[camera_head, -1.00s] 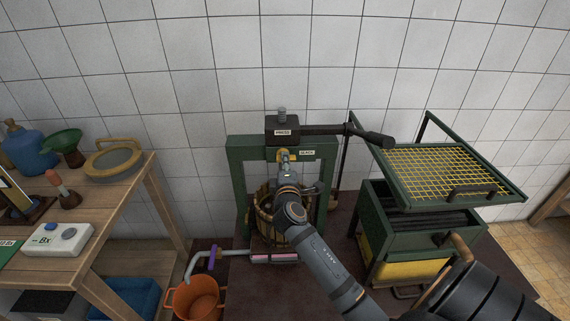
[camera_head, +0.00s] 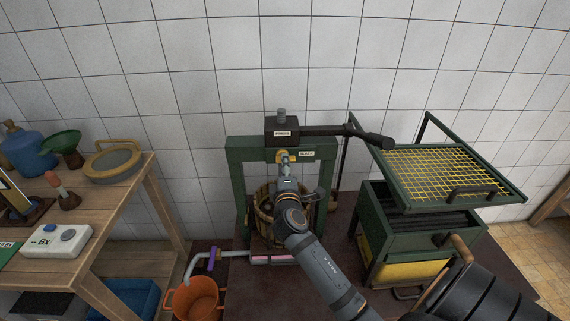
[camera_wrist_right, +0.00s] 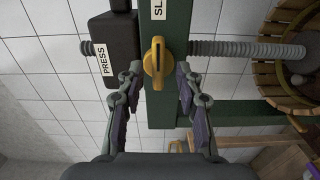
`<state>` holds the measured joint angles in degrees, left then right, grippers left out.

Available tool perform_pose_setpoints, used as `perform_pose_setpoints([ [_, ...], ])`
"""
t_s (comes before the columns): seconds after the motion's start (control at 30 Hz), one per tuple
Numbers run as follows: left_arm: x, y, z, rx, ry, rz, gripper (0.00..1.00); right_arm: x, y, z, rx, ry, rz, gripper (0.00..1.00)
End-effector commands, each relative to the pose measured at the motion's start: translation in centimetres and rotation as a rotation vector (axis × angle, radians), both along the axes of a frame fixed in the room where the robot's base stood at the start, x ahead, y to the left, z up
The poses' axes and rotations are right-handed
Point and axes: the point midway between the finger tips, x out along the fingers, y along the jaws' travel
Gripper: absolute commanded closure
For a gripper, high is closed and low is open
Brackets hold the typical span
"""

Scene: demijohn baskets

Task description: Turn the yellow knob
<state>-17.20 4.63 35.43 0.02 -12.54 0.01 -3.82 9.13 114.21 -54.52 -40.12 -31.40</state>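The yellow knob (camera_head: 281,156) is on the front of the green press beam, below the black box labelled PRESS, in the head view. In the right wrist view the yellow knob (camera_wrist_right: 156,62) has an upright grip bar and stands on the green beam between my fingers. My right gripper (camera_wrist_right: 159,76) is open, with one finger on each side of the knob and a gap visible on both sides. In the head view the right gripper (camera_head: 285,168) partly covers the knob. My left gripper is not in view.
The black press box (camera_head: 282,129) has a long handle reaching right. A wooden basket (camera_head: 264,212) stands below the beam. A green-framed box with a yellow mesh lid (camera_head: 440,172) stands at right, an orange bucket (camera_head: 196,298) at lower left, and a wooden table (camera_head: 110,215) at far left.

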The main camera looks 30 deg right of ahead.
Motion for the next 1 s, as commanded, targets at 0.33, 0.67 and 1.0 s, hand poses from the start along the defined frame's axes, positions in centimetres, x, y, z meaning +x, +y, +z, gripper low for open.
perform_pose_setpoints([
  [0.33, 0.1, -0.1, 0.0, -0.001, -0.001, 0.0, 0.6, -4.7, 2.8, -0.1, 0.004, 0.001, -0.001, 0.64],
  [0.67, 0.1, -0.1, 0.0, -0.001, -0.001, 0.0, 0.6, -4.9, 3.0, 0.0, 0.001, 0.0, -0.001, 0.64],
  [1.0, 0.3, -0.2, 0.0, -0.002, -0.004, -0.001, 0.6, -4.9, 3.0, 0.0, 0.001, 0.0, -0.001, 0.64],
])
